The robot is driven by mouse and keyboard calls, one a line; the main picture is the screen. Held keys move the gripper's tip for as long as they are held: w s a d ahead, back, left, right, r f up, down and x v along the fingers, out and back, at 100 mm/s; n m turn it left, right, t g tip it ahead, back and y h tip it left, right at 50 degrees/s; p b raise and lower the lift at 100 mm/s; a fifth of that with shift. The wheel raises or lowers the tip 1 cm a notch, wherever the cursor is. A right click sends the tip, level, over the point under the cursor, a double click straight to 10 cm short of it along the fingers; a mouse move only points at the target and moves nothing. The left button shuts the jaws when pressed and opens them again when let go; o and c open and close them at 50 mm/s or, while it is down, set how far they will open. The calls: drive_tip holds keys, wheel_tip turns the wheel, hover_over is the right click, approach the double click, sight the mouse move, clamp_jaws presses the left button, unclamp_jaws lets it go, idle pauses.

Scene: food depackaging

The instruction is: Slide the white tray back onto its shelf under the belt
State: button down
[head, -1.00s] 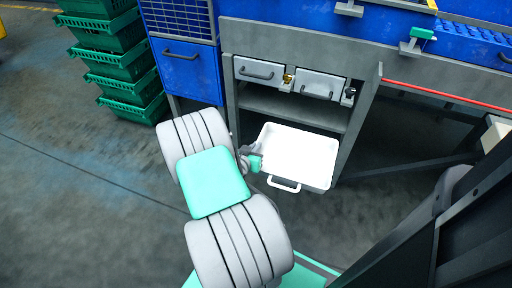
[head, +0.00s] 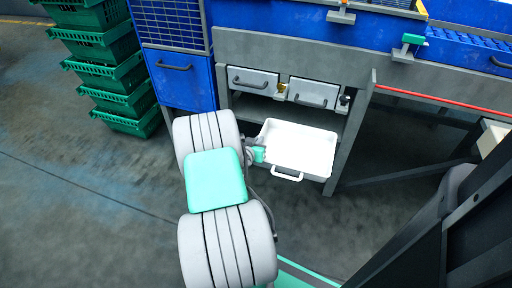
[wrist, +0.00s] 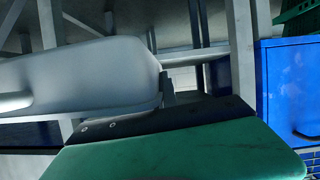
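The white tray (head: 299,145) sticks partly out of the bay under the belt, below the grey drawers. Its front handle (head: 287,175) faces out towards me. My gripper (head: 258,154) is at the tray's left side near the front corner, close against it; I cannot tell whether it touches. The fingertips are too small and hidden to show if they are open. In the wrist view a green gripper part (wrist: 190,155) fills the bottom, and a pale rounded body, probably the tray (wrist: 85,75), lies just above it.
Two grey drawers (head: 315,92) sit above the bay, between grey frame posts (head: 350,140). A blue cabinet (head: 180,78) and stacked green crates (head: 120,75) stand to the left. The floor in front is clear.

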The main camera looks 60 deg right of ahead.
sight(268, 120)
drive_tip(key=shift+w+d+f+b, duration=0.1)
drive_tip(key=shift+w+d+b, duration=0.2)
drive_tip(key=shift+d+b, duration=1.25)
drive_tip(key=shift+w+d+b, duration=0.35)
drive_tip(key=shift+d+b, duration=0.05)
drive_tip(key=shift+d, duration=2.2)
drive_tip(key=shift+w+d+f+b, duration=0.1)
drive_tip(key=shift+w+d+b, duration=0.2)
drive_tip(key=shift+d+b, duration=1.25)
drive_tip(key=shift+w+d+r+b, duration=0.1)
drive_tip(key=shift+w+d+b, duration=0.2)
drive_tip(key=shift+d, duration=1.05)
drive_tip(key=shift+w+d+r+b, duration=0.1)
drive_tip(key=shift+d+b, duration=0.25)
drive_tip(key=shift+d, duration=1)
drive_tip(key=shift+f+b, duration=0.4)
drive_tip(key=c, duration=2.1)
unclamp_jaws()
drive_tip(key=shift+c, duration=0.2)
drive_tip(key=o, duration=0.6)
drive_tip(key=shift+c, duration=0.2)
drive_tip(key=shift+a+f, duration=0.1)
